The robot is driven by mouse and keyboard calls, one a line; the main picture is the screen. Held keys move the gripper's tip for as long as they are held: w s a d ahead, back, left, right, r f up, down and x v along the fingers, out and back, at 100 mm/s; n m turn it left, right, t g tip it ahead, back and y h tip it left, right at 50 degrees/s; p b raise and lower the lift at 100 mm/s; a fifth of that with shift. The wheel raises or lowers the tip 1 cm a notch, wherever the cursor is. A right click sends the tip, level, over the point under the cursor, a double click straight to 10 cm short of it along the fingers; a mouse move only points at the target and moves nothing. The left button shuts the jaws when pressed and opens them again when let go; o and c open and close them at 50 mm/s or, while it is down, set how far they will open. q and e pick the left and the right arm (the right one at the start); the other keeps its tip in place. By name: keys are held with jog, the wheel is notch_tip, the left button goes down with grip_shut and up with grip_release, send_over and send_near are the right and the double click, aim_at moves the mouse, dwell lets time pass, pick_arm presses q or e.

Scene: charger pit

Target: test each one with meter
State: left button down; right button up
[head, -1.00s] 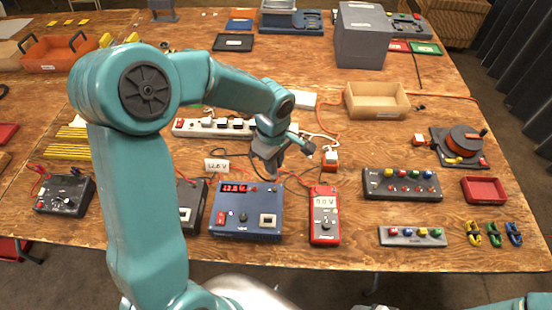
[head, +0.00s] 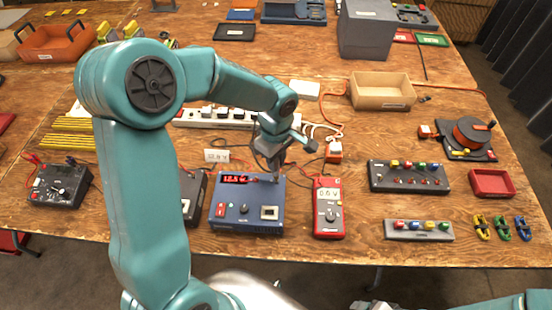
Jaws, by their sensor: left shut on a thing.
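The red handheld meter (head: 328,214) lies on the wooden table and its screen looks to read 0.0 V. Left of it stands the blue power supply box (head: 247,217) with a lit red display. My left gripper (head: 273,174) points down at the back right edge of the blue box. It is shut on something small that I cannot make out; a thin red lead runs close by. Whether it touches the box is unclear. Of my right arm, only parts show at the bottom edge, and its jaws cannot be made out.
A black box (head: 61,185) stands left, and another dark box (head: 190,198) is partly behind my arm. A white power strip (head: 225,117) lies behind. Right are a button panel (head: 408,179), a cardboard tray (head: 382,103), a red tray (head: 491,184) and a cable reel (head: 470,135).

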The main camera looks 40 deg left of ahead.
pick_arm(q)
jog(key=shift+b, duration=0.6)
dwell(1.0)
jog(key=shift+f+b, duration=0.65)
jog(key=shift+b, duration=0.1)
dwell(0.4)
dwell(0.8)
jog(key=shift+f+b, duration=0.25)
jog(key=shift+b, duration=0.3)
dwell(0.4)
jog(key=c, duration=0.7)
grip_release()
jog(key=shift+r, duration=0.1)
